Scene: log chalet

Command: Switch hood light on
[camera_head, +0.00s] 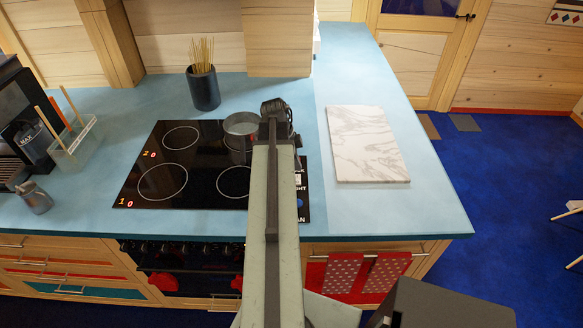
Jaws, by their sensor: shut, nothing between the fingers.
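My arm reaches up the middle of the view over the black cooktop (203,192). Its dark end, my gripper (277,108), shows over the cooktop's far right part, near a grey pot. It looks shut and empty; the fingers are hard to make out. On the cooktop's right edge is a control strip (302,188) with white lettering. The ends of words like "light" and "fan" show there beside a blue patch. My arm hides the left part of this strip. I cannot see the light's switch clearly or whether it is on. The hood itself is not plainly in view.
The grey pot (240,124) stands on a rear burner. A dark cup of thin sticks (204,88) stands behind the cooktop. A white marble board (366,145) lies to the right. A coffee machine (27,122) stands far left. The blue counter (430,205) is bare at front right.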

